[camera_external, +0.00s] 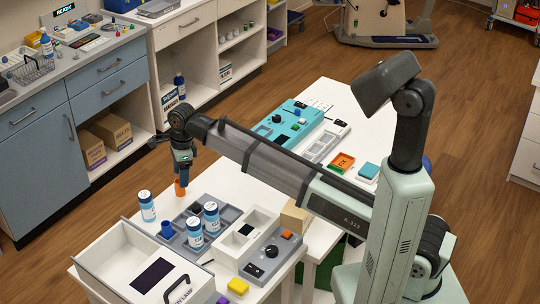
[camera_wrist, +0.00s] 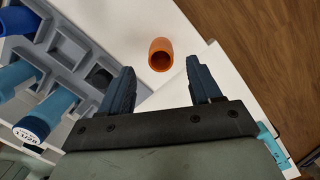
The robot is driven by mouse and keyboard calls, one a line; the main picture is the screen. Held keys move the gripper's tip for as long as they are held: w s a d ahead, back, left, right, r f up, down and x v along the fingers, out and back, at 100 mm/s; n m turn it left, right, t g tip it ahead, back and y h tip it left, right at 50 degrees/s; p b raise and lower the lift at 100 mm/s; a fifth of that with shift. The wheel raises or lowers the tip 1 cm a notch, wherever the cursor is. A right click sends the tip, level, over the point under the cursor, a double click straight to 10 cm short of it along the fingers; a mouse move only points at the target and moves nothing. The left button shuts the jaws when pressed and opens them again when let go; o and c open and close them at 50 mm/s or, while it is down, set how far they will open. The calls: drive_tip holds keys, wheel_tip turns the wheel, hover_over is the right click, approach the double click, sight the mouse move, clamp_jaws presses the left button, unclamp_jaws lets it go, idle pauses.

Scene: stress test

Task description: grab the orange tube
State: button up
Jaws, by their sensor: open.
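The orange tube (camera_wrist: 160,55) stands on the white table in the wrist view, its open top facing the camera. It lies just beyond my fingertips, roughly midway between them. My gripper (camera_wrist: 158,75) is open and empty, pointing down. In the external view the orange tube (camera_external: 180,187) shows directly below my gripper (camera_external: 182,172), partly hidden by it. I cannot tell from that view whether they touch.
A grey tray (camera_external: 182,217) beside the tube holds a blue cup (camera_external: 167,230) and blue-and-white bottles (camera_external: 211,217). Another bottle (camera_external: 147,206) stands left of the tube. An open white drawer box (camera_external: 120,245) is at front left. The table edge (camera_wrist: 195,22) is close to the tube.

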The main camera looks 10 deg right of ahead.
drive_tip(key=shift+a+f, duration=0.2)
drive_tip(key=shift+f, duration=0.7)
drive_tip(key=shift+a+f, duration=0.25)
drive_tip(key=shift+f, duration=0.7)
drive_tip(key=shift+a+f, duration=0.2)
drive_tip(key=shift+f, duration=0.7)
drive_tip(key=shift+c, duration=0.2)
drive_tip(key=c, duration=1)
drive_tip(key=shift+r, duration=0.15)
